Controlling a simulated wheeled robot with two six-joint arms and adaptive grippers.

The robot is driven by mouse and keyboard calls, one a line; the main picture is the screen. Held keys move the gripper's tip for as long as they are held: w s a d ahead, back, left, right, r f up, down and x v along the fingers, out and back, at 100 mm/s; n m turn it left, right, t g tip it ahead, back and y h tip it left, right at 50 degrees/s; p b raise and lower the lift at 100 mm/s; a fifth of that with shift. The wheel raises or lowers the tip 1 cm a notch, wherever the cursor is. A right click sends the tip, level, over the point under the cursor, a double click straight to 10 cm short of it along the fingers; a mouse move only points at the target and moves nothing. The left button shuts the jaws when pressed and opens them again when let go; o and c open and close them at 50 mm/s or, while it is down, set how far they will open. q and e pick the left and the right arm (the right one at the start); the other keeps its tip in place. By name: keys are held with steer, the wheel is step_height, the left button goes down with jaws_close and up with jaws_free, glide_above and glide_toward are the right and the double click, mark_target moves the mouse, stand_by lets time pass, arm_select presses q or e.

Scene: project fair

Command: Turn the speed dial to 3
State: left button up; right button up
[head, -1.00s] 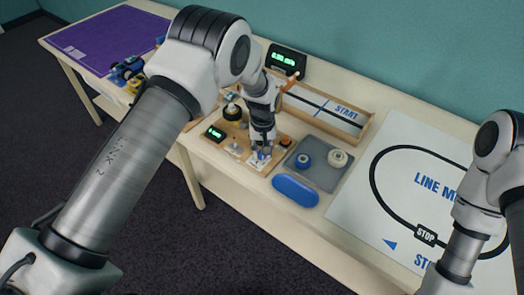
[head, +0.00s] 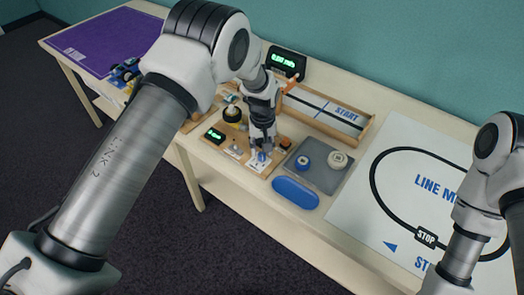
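A wooden control board (head: 219,147) lies near the table's front edge. It carries a small green-lit display (head: 214,135) and a white plate (head: 256,166) at its right part. A small blue speed dial (head: 262,157) shows on the white plate, partly hidden by my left gripper. The dial's marks and setting are too small to read. My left gripper (head: 261,153) points down right at the dial. Its fingers are too small and covered to show whether they are open or grip the dial. My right arm is at the right edge, its gripper out of the picture.
A grey tray (head: 325,178) with a blue and a cream spool lies to the right of the board. A blue oval dish (head: 295,192) is in front. A wooden track (head: 335,122) and a display box (head: 286,61) stand behind. A line mat (head: 360,215) covers the right.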

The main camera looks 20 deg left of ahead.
mark_target(262, 153)
arm_select(q)
step_height(262, 153, up, 10)
stand_by(0.6)
